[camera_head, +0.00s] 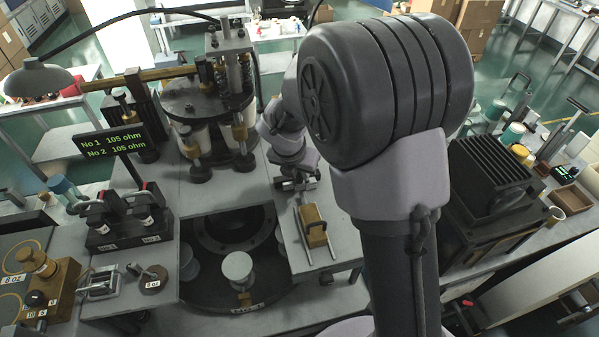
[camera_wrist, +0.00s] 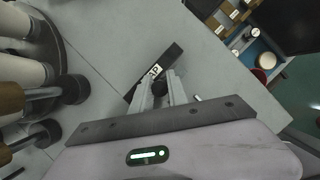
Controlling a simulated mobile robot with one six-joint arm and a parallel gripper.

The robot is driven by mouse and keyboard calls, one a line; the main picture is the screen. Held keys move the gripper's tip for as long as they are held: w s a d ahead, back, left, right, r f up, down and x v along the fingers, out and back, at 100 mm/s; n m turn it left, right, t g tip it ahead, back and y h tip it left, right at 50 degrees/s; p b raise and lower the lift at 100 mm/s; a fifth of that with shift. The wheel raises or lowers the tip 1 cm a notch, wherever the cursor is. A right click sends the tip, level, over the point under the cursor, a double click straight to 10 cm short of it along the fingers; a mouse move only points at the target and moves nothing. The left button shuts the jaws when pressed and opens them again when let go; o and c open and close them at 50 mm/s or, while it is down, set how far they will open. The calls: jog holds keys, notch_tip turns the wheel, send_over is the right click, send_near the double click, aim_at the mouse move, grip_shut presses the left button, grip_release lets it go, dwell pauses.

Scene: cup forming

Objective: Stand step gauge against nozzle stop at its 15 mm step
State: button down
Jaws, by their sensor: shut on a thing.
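My gripper (camera_wrist: 161,91) has its two pale fingers closed about a dark round grip in the wrist view. The grip appears to belong to a black bar with a white label (camera_wrist: 155,72), partly hidden, its visible letters reading "AP"; I take it for the step gauge. The bar lies slantwise across the picture just beyond the fingertips, over a grey bench top. I cannot tell whether it touches the bench. In the head view my gripper (camera_head: 296,184) is low over the bench, and the held bar cannot be made out clearly. I cannot identify the nozzle stop.
A brass block with two rods (camera_head: 314,226) lies just in front of my gripper in the head view. A dark round recess with pale discs (camera_head: 237,266) is at lower left. A columned machine (camera_head: 206,97) stands behind left. A finned black box (camera_head: 490,180) stands right.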

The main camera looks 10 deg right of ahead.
jog(key=c, duration=1.3)
grip_release()
jog(key=shift+f, duration=0.15)
jog(key=s+a+r+m+p, duration=0.2)
jog(key=s+r+m, duration=0.3)
jog(key=r, duration=0.9)
jog(key=s+a+r+m+t+y, duration=0.1)
jog(key=s+r+m+y, duration=0.1)
jog(key=s+m, duration=0.9)
jog(key=s+r+m+t+y, duration=0.1)
jog(key=s+r+m+y, duration=0.1)
jog(key=s+m, duration=0.9)
jog(key=r+m, duration=0.1)
jog(key=m, duration=0.5)
jog(key=shift+s+a+r+m+y, duration=0.15)
jog(key=shift+a+r+m+y, duration=0.15)
jog(key=shift+a+r, duration=0.1)
